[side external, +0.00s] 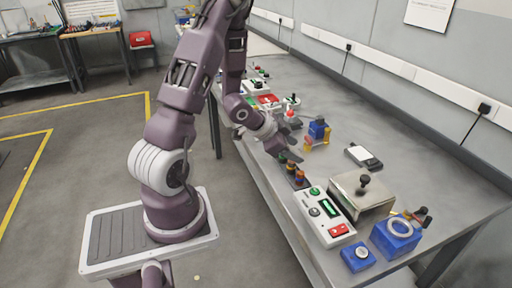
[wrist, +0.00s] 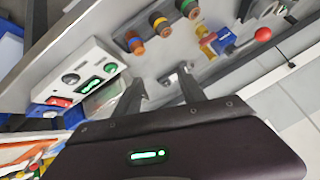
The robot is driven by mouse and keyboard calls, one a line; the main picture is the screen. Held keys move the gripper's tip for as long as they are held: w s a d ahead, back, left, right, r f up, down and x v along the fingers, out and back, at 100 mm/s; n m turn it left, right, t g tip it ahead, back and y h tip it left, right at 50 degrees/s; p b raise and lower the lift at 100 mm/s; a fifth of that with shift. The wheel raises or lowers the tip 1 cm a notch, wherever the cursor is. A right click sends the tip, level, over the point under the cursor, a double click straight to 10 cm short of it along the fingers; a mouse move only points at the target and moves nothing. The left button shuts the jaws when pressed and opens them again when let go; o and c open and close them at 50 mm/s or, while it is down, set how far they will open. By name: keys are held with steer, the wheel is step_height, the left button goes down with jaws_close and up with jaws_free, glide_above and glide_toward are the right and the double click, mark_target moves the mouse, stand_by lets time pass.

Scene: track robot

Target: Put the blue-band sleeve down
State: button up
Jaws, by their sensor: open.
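My gripper (wrist: 160,78) is open in the wrist view, its two dark fingers apart over the grey bench. A small grey metal piece (wrist: 178,75) shows near the right fingertip, and I see no sleeve held. I cannot pick out a blue band on any sleeve.
A white control box (side external: 325,215) with green and red buttons stands close to the sleeve row. A metal box with a black knob (side external: 362,193) and blue blocks (side external: 396,237) are nearer the bench end. A blue-and-yellow part (side external: 318,131) stands behind; bare bench (side external: 420,170) lies right.

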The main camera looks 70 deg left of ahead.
steer(key=s+d+r+n+g+y, duration=0.1)
steer(key=s+d+r, duration=0.25)
steer(key=r, duration=0.45)
steer(key=s+d+r+n+g+y, duration=0.1)
steer(key=s+d+r, duration=0.1)
steer(key=d+r, duration=0.4)
steer(key=s+d+r+n+g+h, duration=0.1)
steer(key=s+d+r+h, duration=0.2)
steer(key=s+d, duration=0.7)
steer(key=s+r, duration=0.2)
steer(key=s, duration=0.2)
steer(key=shift+s+d+r, duration=0.15)
steer(key=shift+d+r, duration=0.05)
